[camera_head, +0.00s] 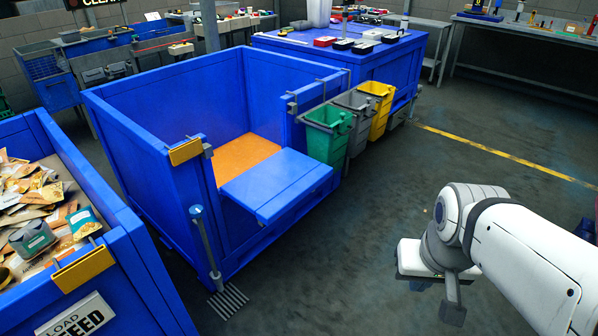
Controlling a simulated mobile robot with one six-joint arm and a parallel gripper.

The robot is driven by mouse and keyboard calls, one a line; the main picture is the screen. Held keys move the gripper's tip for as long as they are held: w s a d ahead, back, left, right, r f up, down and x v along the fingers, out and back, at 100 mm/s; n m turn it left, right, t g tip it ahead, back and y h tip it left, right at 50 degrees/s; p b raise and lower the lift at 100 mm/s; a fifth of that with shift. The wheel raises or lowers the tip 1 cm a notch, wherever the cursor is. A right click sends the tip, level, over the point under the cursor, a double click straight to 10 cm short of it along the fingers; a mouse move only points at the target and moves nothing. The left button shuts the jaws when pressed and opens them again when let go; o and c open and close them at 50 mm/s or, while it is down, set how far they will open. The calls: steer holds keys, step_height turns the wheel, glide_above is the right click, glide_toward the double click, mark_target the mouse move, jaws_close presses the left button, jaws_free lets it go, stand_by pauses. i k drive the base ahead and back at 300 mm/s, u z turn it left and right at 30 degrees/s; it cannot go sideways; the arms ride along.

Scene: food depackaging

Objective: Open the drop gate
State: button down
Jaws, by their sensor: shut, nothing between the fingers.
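The large blue bin (135,150) stands left of centre with an orange floor (240,157) inside. The front has a gap, and the blue gate panel (280,183) sits folded down there, its broad face nearly level and tilted outward. A yellow plate (186,151) and a grey latch-like fitting are on the left front post; another grey fitting (293,107) is on the right post. My gripper (452,312) is at the lower right, below my white arm, shut and empty. It is well away from the gate and touches nothing that I can see.
Green (328,133), grey (357,118) and yellow (378,107) bins stand along the bin's right side. A blue crate of packages (125,235) is at left. Open floor (350,250) lies between my arm and the gate.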

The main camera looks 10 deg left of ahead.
mark_target(270, 189)
steer(key=u, duration=0.1)
steer(key=i, duration=1)
steer(key=u, duration=0.05)
